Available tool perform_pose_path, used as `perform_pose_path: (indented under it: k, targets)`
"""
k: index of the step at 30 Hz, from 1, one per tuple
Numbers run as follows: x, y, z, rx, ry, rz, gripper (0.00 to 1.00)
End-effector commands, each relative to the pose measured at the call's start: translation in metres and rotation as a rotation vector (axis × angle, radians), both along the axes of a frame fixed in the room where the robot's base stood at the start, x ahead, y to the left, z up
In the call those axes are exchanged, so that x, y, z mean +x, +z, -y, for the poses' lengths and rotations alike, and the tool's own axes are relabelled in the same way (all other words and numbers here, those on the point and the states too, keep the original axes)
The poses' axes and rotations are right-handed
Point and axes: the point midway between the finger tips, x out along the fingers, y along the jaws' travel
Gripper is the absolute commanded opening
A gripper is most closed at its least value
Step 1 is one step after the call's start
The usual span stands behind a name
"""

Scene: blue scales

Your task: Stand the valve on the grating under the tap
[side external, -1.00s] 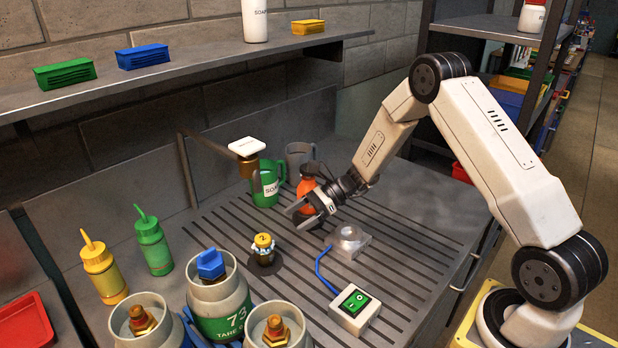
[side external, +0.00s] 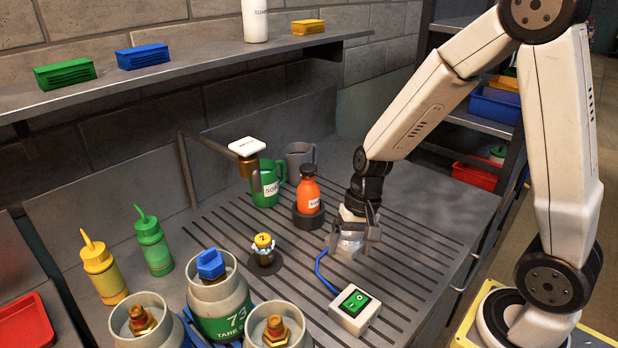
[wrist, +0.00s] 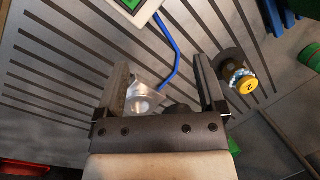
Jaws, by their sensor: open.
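The valve (side external: 264,250), a brass body with a yellow cap marked 2, stands upright on a dark round pad on the slotted grating (side external: 420,240). It also shows in the wrist view (wrist: 243,83), outside my fingers to the right. In the wrist view my gripper (wrist: 163,78) is open, with that block (wrist: 146,98) showing between the fingers.
An orange bottle (side external: 309,194) stands in a dark holder behind my gripper. A green jug (side external: 264,187) and grey mug (side external: 299,157) stand behind. A blue cable runs to a switch box (side external: 355,309). Gas cylinders (side external: 222,300) stand in front. The grating's right side is clear.

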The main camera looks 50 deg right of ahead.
Motion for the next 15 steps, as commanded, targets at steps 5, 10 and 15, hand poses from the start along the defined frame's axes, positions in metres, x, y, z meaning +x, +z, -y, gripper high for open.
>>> perform_pose_path:
  k: [5,10,15]
  targets:
    - [-0.023,0.015,0.005,-0.176,0.315,0.153,0.89]
    - [-0.034,0.023,0.006,-0.279,0.527,0.256,0.89]
    - [-0.038,0.026,0.006,-0.320,0.616,0.299,0.89]
